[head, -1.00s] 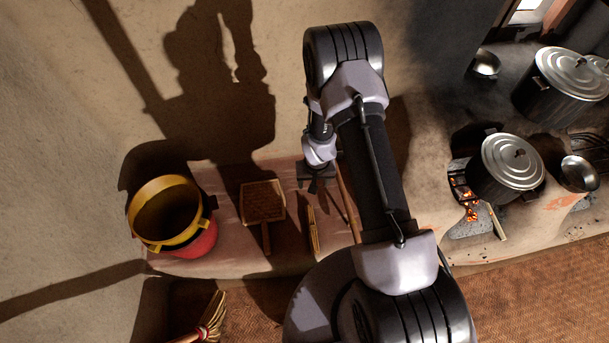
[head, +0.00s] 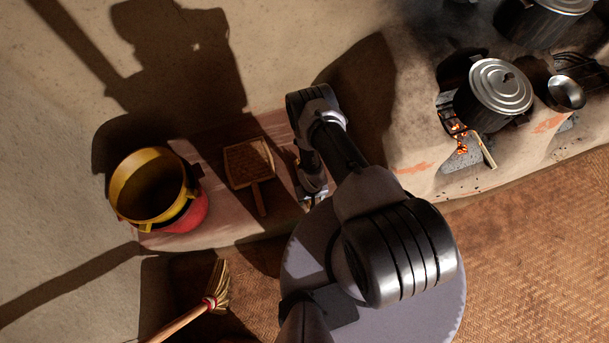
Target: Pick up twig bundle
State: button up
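My gripper (head: 311,201) points down at the right part of the low ledge, just right of the wooden paddle-like tool. My own arm covers most of it, so its fingers are too small and hidden to read. The narrow yellowish bundle seen on the ledge in the earlier head view, likely the twig bundle, is now hidden behind my gripper and arm. I cannot tell whether the gripper touches or holds it.
On the ledge (head: 222,233) are a yellow pot (head: 150,212) over a red one (head: 190,214) and the wooden paddle-like tool (head: 250,164). A broom (head: 203,305) lies on the floor. Pots (head: 500,88) and glowing embers (head: 458,128) are at right.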

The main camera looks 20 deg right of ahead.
aim_at(310, 201)
notch_tip(310, 201, down, 5)
jog(key=b, duration=0.2)
jog(key=shift+w+r+b, duration=0.1)
jog(key=shift+r+b, duration=0.05)
jog(key=shift+b, duration=0.15)
jog(key=shift+r, duration=0.2)
jog(key=shift+c, duration=0.2)
grip_shut()
jog(key=shift+w+r, duration=0.1)
